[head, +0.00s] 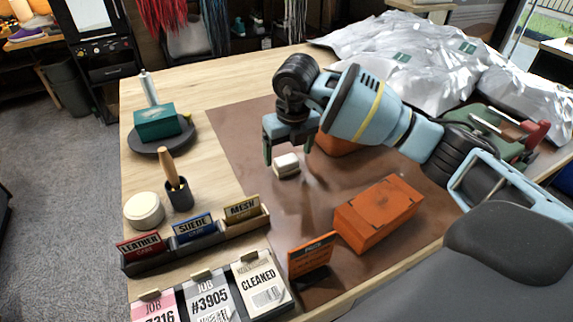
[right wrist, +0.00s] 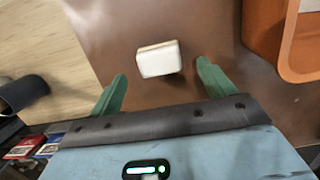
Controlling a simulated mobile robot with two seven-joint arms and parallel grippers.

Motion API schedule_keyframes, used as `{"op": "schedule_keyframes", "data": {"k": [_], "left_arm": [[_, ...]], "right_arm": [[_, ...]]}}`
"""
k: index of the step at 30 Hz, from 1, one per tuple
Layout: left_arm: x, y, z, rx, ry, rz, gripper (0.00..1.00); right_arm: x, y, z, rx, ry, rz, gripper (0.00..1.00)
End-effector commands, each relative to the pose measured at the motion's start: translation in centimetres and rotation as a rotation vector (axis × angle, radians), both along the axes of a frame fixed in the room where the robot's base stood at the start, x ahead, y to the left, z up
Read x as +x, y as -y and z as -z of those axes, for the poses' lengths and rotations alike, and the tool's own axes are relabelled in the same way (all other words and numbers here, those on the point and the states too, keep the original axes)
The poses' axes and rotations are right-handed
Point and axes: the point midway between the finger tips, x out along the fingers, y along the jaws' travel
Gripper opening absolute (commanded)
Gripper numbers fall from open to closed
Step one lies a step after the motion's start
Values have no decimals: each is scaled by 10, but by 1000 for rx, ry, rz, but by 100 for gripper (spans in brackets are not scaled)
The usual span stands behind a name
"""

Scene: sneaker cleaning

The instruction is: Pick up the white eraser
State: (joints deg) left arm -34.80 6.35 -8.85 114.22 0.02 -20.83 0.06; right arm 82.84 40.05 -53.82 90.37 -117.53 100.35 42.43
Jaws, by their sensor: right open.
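The white eraser (head: 286,165) is a small white block with a tan layer, lying on the brown mat (head: 235,125) on the table. In the right wrist view the eraser (right wrist: 158,59) lies just beyond the fingertips and roughly midway between them. My right gripper (head: 288,155) is open and empty, pointing down at the eraser; its green fingers (right wrist: 160,80) stand either side of the gap. I cannot tell from these views whether a finger touches the eraser. My left gripper is not in view.
An orange box (head: 378,214) lies at the front right of the mat, and an open orange tray (right wrist: 295,45) is right of the eraser. A brush in a dark cup (head: 178,190), a round tin (head: 144,210) and card holders (head: 195,235) stand on the left.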

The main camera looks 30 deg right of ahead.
Motion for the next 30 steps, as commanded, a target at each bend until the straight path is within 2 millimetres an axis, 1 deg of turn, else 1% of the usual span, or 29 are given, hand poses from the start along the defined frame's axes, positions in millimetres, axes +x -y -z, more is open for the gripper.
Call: {"op": "schedule_keyframes", "data": {"k": [1, 3, 8, 11, 17, 20, 27, 30], "left_arm": [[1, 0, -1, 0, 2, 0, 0], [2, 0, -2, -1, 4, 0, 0], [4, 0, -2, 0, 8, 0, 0], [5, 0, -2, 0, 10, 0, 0], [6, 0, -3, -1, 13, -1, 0], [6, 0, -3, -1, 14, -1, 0], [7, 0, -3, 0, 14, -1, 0], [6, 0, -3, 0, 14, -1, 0]], "right_arm": [[2, 0, 8, -1, -5, 1, 82], [6, 0, 18, 0, -4, 2, 82], [9, 1, 37, -1, -4, 0, 82], [10, 1, 41, -1, -1, 0, 82], [10, 1, 41, -1, 0, 0, 82], [10, 1, 41, -1, 0, 0, 71], [10, 1, 41, -1, 0, 0, 40], [10, 1, 41, -1, 0, 0, 29]]}}
